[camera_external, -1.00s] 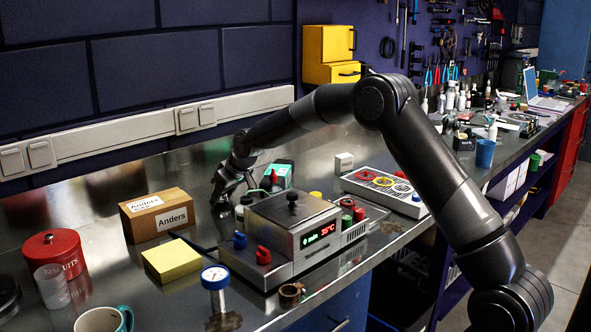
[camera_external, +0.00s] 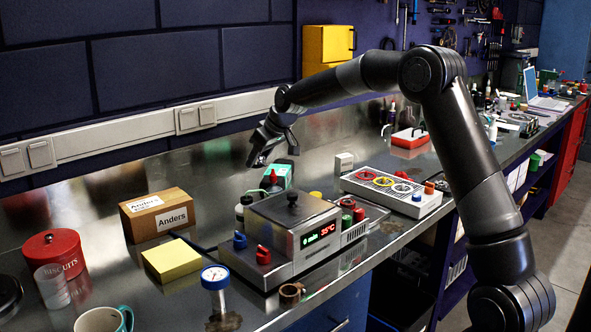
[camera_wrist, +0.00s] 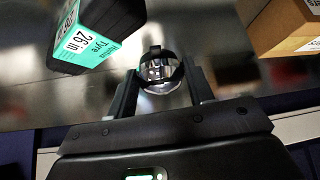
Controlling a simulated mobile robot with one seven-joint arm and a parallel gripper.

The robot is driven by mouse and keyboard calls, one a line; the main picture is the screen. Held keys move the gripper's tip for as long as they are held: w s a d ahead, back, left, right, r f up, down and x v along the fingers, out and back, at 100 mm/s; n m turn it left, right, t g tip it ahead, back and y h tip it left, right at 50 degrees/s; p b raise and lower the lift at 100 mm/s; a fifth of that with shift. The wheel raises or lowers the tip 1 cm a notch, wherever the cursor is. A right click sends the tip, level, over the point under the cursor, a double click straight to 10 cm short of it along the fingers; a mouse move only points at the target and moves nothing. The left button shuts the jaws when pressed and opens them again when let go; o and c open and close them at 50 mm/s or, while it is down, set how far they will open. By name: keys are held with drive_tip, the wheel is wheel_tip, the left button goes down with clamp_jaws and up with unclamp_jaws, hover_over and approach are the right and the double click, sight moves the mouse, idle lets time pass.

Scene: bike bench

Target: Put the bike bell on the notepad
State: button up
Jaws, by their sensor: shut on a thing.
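The bike bell (camera_wrist: 160,70) is a dark, shiny round piece between my two fingers in the wrist view. My gripper (camera_wrist: 161,88) is shut on it. In the external view my gripper (camera_external: 256,160) is raised above the back of the bench, behind the grey heated unit; the bell cannot be made out clearly there. The notepad (camera_external: 171,260) is a thick yellow block lying on the bench at the left, in front of the cardboard box. Its top is bare. My gripper is well apart from it, up and to the right.
The cardboard "Anders" box (camera_external: 157,216) stands behind the notepad. The grey unit with the red display (camera_external: 292,243) and the teal tyre box (camera_external: 279,173) are near my gripper. A gauge (camera_external: 215,279), biscuit tin (camera_external: 54,252) and mug (camera_external: 101,319) stand around the notepad.

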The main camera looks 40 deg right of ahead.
drive_tip(key=shift+s+d+r, duration=0.2)
drive_tip(key=shift+d+r, duration=0.1)
drive_tip(key=shift+d, duration=0.1)
drive_tip(key=s+a+n+g+y, duration=0.1)
drive_tip(key=s+a+n+y, duration=0.2)
drive_tip(key=a, duration=0.4)
drive_tip(key=s+a+n+g+y, duration=0.1)
drive_tip(key=s+a+n+g, duration=0.15)
drive_tip(key=a+n, duration=0.4)
drive_tip(key=n+g+y, duration=0.1)
drive_tip(key=n+g, duration=0.3)
drive_tip(key=n, duration=0.4)
hover_over(167, 257)
drive_tip(key=d, duration=0.3)
drive_tip(key=f, duration=0.3)
drive_tip(key=shift+w+a+f, duration=0.15)
drive_tip(key=shift+a+f, duration=0.35)
drive_tip(key=shift+f, duration=1.9)
drive_tip(key=o, duration=1)
drive_tip(key=shift+f, duration=0.1)
drive_tip(key=shift+c, duration=0.2)
